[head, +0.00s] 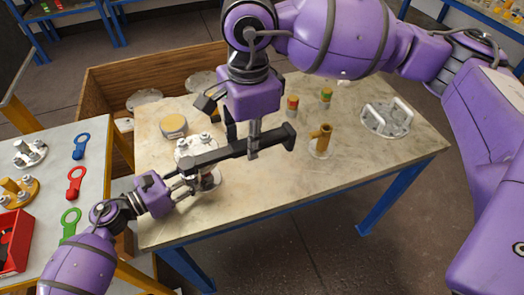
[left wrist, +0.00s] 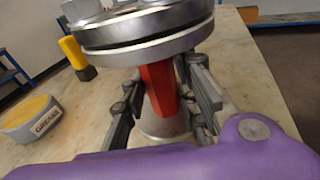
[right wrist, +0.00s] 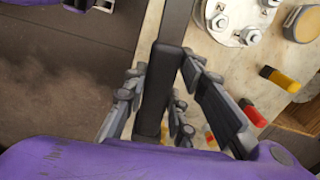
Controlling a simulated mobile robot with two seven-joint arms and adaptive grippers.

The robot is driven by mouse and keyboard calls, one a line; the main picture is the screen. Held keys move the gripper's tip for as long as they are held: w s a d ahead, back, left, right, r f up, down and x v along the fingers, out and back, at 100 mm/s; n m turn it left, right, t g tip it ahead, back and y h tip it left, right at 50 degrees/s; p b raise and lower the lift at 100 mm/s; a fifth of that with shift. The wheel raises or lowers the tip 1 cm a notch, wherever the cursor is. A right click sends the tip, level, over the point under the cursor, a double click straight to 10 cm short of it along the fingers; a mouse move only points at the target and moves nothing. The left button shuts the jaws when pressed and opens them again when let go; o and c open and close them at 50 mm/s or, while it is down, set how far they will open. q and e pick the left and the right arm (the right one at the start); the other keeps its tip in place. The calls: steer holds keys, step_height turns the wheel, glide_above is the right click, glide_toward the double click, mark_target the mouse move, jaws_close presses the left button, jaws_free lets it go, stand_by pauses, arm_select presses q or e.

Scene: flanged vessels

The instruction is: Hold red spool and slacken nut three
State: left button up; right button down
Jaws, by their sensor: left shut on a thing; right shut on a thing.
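The red spool (left wrist: 160,88) stands upright on the workbench under a pair of silver flanges (left wrist: 145,38), seen in the left wrist view. My left gripper (head: 194,187) comes in low from the left; its fingers close around the red body (left wrist: 165,100). My right gripper (head: 253,143) is shut on the bar of a long dark wrench (head: 215,152). The bar also fills the middle of the right wrist view (right wrist: 159,90). The wrench's left end lies by the flange; whether it sits on a nut is unclear. Silver nuts (right wrist: 220,22) show on the flange.
A grease tin (head: 174,124) sits behind the flange. A brass fitting (head: 321,138), red-capped (head: 292,106) and green-capped (head: 326,97) pieces and a handled flange (head: 387,118) stand to the right. The side table holds blue, red and green spanners (head: 75,183). The front right bench is clear.

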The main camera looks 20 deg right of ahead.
steer(key=r+m, duration=0.1)
steer(key=w+a+r+m, duration=0.1)
steer(key=m, duration=0.1)
steer(key=r+m, duration=0.1)
steer(key=shift+w+a+r, duration=0.1)
steer(key=shift+w+a, duration=0.05)
steer(key=shift+a, duration=0.15)
steer(key=shift+w+a+f+m, duration=0.15)
steer(key=shift+f+m, duration=0.75)
steer(key=shift+f, duration=1)
steer(key=shift+f, duration=0.3)
steer(key=shift+f, duration=0.95)
